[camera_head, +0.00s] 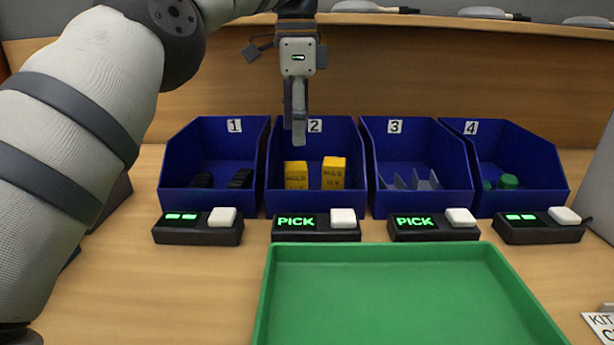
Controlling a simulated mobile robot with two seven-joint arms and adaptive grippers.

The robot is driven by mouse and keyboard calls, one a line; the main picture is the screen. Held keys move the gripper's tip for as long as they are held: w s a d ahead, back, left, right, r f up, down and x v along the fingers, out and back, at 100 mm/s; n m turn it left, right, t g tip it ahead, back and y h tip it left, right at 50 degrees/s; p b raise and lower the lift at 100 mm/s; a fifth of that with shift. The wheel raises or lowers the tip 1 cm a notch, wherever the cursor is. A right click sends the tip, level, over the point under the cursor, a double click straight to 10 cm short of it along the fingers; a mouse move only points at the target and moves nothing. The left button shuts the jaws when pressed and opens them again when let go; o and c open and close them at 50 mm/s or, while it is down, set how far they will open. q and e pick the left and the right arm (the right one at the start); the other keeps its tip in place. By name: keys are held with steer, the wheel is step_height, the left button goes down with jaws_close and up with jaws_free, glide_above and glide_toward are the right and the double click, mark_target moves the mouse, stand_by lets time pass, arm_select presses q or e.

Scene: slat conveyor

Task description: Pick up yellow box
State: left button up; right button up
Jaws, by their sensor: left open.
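Two yellow boxes, a left one (297,175) and a right one (333,173), stand in the blue bin marked 2 (316,208). Dark lettering shows on their fronts. My left gripper (299,135) hangs pointing down over bin 2, above and behind the left yellow box in the picture. It is open and empty, seen nearly edge-on, so its fingers overlap. It does not appear to touch either box. My right gripper is not in view.
Blue bins 1 (212,204), 3 (424,204) and 4 (522,205) flank bin 2, holding dark, grey and green parts. Button units stand in front; those below bins 2 (316,236) and 3 (434,235) read PICK. An empty green tray (400,300) lies nearest.

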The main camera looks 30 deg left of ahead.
mark_target(295, 166)
arm_select(q)
step_height(295, 166, down, 4)
steer(key=shift+s+f, duration=0.1)
steer(key=shift+f, duration=0.15)
steer(key=f, duration=0.1)
steer(key=f+p, duration=0.1)
steer(key=f, duration=0.3)
steer(key=shift+s+a, duration=0.1)
steer(key=shift+s, duration=0.15)
steer(key=shift+f, duration=0.4)
steer(key=c, duration=1.1)
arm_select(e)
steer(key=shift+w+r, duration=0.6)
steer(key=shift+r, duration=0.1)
